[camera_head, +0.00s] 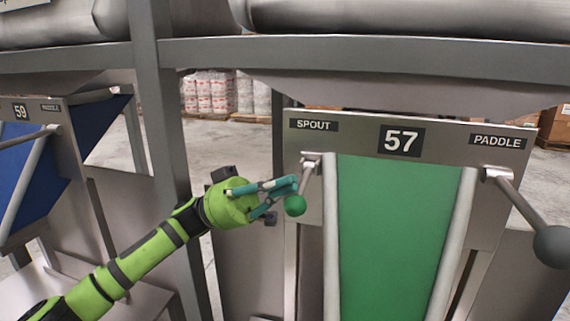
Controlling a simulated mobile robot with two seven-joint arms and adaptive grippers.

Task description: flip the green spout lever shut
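The green spout lever hangs from its pivot under the SPOUT label (313,125) on station 57. Its grey shaft (306,180) slopes down and slightly left to a green ball knob (295,206). My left gripper (294,185) reaches in from the left. Its teal fingers come together at the tips, just above and left of the knob, beside the shaft. They look shut with nothing between them. I cannot tell whether they touch the knob or shaft. My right gripper is not in view.
A paddle lever with a dark ball (552,246) sticks out at the right of station 57. A green chute (395,240) lies between the levers. A grey post (165,150) stands behind my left arm. Station 59 (20,111) with a blue chute is at far left.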

